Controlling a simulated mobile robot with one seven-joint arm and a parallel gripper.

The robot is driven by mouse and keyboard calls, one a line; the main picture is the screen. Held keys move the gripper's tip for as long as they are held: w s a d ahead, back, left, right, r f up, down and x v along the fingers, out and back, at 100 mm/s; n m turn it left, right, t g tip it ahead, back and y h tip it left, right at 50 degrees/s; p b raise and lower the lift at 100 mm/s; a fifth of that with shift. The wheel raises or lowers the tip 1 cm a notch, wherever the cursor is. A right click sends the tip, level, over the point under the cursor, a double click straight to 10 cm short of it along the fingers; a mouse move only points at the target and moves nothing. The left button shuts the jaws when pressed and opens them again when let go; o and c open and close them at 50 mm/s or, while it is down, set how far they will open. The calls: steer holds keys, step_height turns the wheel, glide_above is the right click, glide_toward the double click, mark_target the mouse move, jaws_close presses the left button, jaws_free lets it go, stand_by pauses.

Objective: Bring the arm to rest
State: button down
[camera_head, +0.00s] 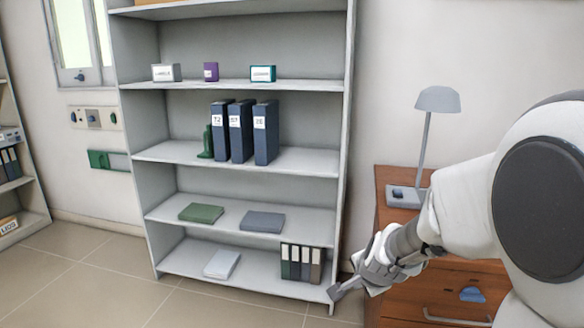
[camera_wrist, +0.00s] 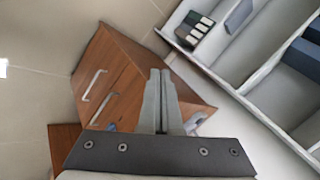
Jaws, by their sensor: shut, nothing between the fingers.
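My arm reaches in from the right in the head view, bent, with my gripper (camera_head: 335,292) pointing down and to the left. The gripper is in front of the lower right corner of the grey shelf unit (camera_head: 340,130) and left of the wooden drawer cabinet (camera_head: 390,305). In the wrist view my gripper (camera_wrist: 160,75) has its two fingers together, shut and empty. Behind the fingers there the wooden cabinet (camera_wrist: 115,75) shows tilted. Whether the gripper touches the shelf cannot be told.
Blue binders (camera_head: 239,132), books (camera_head: 262,221) and small boxes (camera_head: 263,74) stand or lie on the shelves. A grey lamp (camera_head: 437,100) stands on the cabinet. A second shelf (camera_head: 30,215) is at the far left. The tiled floor (camera_head: 85,285) in front is clear.

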steer(key=s+r+n+g, duration=0.1)
steer(key=s+r+n, duration=0.35)
steer(key=s, duration=0.35)
steer(key=s+r+n+p, duration=0.1)
steer(key=s+r+n, duration=0.35)
steer(key=s, duration=0.45)
steer(key=s+r+n+g, duration=0.1)
steer(key=s+r+n, duration=0.2)
steer(key=s+n, duration=0.35)
step_height(320, 180, up, 22)
steer(key=s+m+p, duration=0.1)
steer(key=m+p, duration=0.1)
steer(key=p, duration=2)
steer(key=shift+s+a, duration=0.2)
steer(key=shift+s, duration=0.1)
